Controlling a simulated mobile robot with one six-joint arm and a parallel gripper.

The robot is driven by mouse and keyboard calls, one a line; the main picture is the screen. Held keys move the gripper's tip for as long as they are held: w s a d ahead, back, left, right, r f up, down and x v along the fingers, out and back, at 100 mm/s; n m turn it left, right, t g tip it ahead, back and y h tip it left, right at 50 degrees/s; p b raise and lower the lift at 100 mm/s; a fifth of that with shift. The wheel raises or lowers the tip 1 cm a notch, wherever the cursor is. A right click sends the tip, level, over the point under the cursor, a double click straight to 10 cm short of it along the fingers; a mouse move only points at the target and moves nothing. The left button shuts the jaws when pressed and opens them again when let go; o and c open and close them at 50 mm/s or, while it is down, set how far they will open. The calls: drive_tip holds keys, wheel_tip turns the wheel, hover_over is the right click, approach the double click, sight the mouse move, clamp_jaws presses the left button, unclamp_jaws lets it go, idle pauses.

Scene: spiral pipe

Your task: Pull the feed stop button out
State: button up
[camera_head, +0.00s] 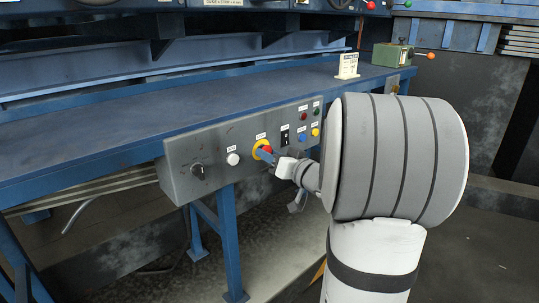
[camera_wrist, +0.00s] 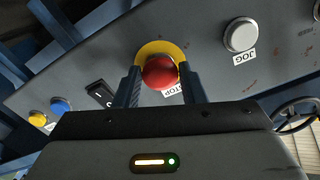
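The red feed stop button (camera_wrist: 160,71) sits in a yellow ring (camera_wrist: 150,48) on the grey control panel, with a label reading "STOP" partly hidden below it. My gripper (camera_wrist: 159,72) has one blue finger on each side of the button in the wrist view. The fingers look apart, with small gaps to the red cap, so it seems open around the button. In the head view the red button (camera_head: 267,149) shows just above my gripper (camera_head: 264,156), which partly covers it. Contact between fingers and cap cannot be made out.
A white jog button (camera_wrist: 241,36) is to one side of the stop button. A black rocker switch (camera_wrist: 101,94), a blue button (camera_wrist: 60,105) and a yellow button (camera_wrist: 38,118) are on the other side. The blue bench (camera_head: 130,120) runs above the panel (camera_head: 210,152).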

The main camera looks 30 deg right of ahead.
drive_tip(key=o, duration=0.4)
drive_tip(key=p+v, duration=0.2)
drive_tip(key=v, duration=0.6)
idle(0.4)
drive_tip(key=a+r+m+g+h+p, duration=0.25)
drive_tip(key=r+g+h+p, duration=0.4)
drive_tip(key=r+p, duration=0.8)
drive_tip(key=s+a+r+n+g+p, duration=0.2)
drive_tip(key=s+a+g+p, duration=0.2)
drive_tip(key=s+a+p, duration=0.3)
drive_tip(key=s+a+r+n+g+y+p, duration=0.1)
drive_tip(key=s+a+r+n+g+p, duration=0.1)
drive_tip(key=s+a+p, duration=0.6)
drive_tip(key=s+a+r+g, duration=0.1)
drive_tip(key=s+g, duration=0.1)
drive_tip(key=shift+s+a, duration=0.15)
drive_tip(key=shift+s, duration=0.2)
